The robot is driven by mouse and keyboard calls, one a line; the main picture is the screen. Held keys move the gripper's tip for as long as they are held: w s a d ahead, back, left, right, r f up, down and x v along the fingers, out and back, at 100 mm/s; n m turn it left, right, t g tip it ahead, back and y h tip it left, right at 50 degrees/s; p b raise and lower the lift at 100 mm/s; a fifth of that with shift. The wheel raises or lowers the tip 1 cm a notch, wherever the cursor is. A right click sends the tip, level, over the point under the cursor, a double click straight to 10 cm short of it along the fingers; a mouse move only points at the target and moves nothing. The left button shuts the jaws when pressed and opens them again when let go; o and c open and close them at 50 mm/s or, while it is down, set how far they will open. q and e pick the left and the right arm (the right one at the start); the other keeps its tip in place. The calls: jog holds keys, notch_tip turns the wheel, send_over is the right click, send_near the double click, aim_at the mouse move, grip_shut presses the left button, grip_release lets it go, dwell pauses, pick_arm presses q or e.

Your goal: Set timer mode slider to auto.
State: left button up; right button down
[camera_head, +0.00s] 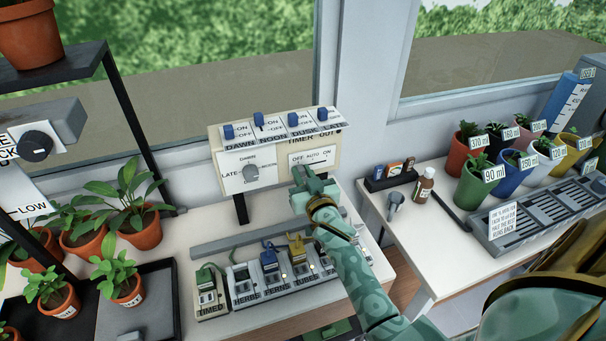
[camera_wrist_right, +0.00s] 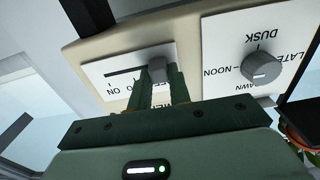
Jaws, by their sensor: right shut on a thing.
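The timer mode slider has a grey knob (camera_wrist_right: 157,68) on a white plate (camera_wrist_right: 95,75) with a dark slot. My right gripper (camera_wrist_right: 160,85) is shut on the knob, with a green finger on either side. The wrist view is upside down; the slot runs bare from the knob toward the ON end, so the knob sits toward the OFF side. In the head view, the plate (camera_head: 323,160) reads OFF, AUTO, ON, and my right gripper (camera_head: 300,173) covers its lower left part and the knob. My left gripper is not in view.
Left of the slider is a round dial (camera_head: 251,173) marked DAWN to LATE. Blue switches (camera_head: 259,119) line the panel top. Potted plants (camera_head: 137,222) stand at left, and coloured pots (camera_head: 478,180) on the right table.

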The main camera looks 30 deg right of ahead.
aim_at(313, 162)
jog(key=d, duration=0.1)
jog(key=d+p, duration=0.1)
jog(key=d, duration=0.1)
jog(key=shift+s+d+r, duration=0.1)
jog(key=shift+s+d, duration=0.1)
jog(key=shift+s, duration=0.2)
jog(key=shift+d, duration=0.35)
jog(key=c, duration=1.3)
grip_release()
jog(key=shift+s+a+f, duration=0.1)
jog(key=shift+f, duration=0.1)
